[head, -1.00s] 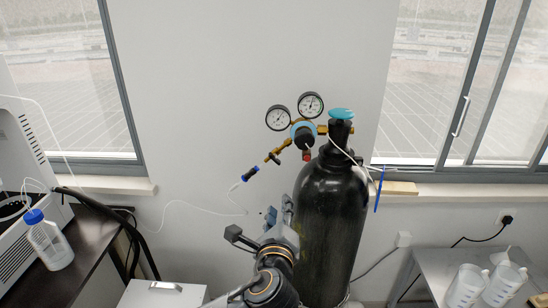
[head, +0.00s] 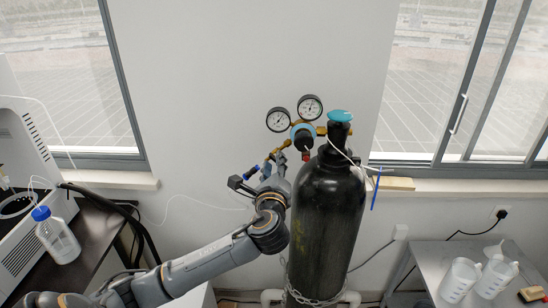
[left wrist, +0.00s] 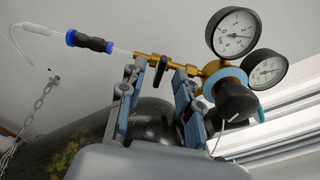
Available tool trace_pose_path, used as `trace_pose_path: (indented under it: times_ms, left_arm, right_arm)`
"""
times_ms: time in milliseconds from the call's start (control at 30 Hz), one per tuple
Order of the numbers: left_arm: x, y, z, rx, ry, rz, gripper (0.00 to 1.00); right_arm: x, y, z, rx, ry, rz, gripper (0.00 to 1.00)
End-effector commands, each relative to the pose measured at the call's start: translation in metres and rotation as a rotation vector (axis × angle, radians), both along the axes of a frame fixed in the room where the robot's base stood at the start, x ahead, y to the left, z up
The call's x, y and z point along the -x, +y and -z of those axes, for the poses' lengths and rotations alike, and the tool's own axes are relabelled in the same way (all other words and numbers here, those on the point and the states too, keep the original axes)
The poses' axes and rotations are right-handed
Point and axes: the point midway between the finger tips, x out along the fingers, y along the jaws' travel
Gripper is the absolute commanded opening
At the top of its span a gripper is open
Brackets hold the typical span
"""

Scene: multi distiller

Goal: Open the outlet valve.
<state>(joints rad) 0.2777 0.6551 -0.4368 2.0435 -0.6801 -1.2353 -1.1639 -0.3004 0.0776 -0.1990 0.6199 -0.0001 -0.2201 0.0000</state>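The gas cylinder (head: 325,215) is black and stands upright with a teal knob (head: 341,115) on top. Its brass regulator carries two round gauges (head: 294,113). A thin brass outlet pipe (left wrist: 146,57) runs to a blue-and-black hose connector (left wrist: 89,42). The outlet valve, a small black handle (left wrist: 161,70), hangs from this pipe. My left gripper (head: 268,172) is just left of the cylinder at the outlet pipe. In the left wrist view its fingers (left wrist: 158,78) are apart, one on each side of the black handle; contact cannot be told. My right gripper is not in view.
A larger black knob (left wrist: 235,102) sits below the gauges, right of the fingers. A chain (head: 312,298) crosses the cylinder low down. A dark table with a bottle (head: 57,238) is at left. A grey table with plastic jugs (head: 478,278) is at right.

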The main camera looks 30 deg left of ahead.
Motion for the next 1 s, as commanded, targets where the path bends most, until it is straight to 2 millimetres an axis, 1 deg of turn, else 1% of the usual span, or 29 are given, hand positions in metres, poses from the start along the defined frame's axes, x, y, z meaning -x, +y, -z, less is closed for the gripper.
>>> trace_pose_path:
  times_ms: [133,433,467,500,600,1000]
  left_arm:
    - [-0.0086,0.0055,-0.0007,0.001,-0.001,0.000,0.33]
    - [-0.0101,0.0063,0.0004,0.001,0.000,0.001,0.33]
    - [-0.0100,0.0062,0.0004,0.001,0.000,0.001,0.27]
    - [-0.0100,0.0062,0.0004,0.001,0.000,0.001,0.19]
    - [-0.0099,0.0062,0.0004,0.001,0.000,0.001,0.00]
    - [-0.0097,0.0058,0.0018,0.028,-0.014,0.001,0.00]
  right_arm:
    - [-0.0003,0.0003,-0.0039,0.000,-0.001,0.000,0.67]
    - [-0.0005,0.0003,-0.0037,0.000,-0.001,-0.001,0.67]
    - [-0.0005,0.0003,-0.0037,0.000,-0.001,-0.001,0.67]
    - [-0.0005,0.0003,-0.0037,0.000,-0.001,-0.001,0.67]
    - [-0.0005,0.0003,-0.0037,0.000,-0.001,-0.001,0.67]
    - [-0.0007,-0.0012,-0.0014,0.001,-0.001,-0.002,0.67]
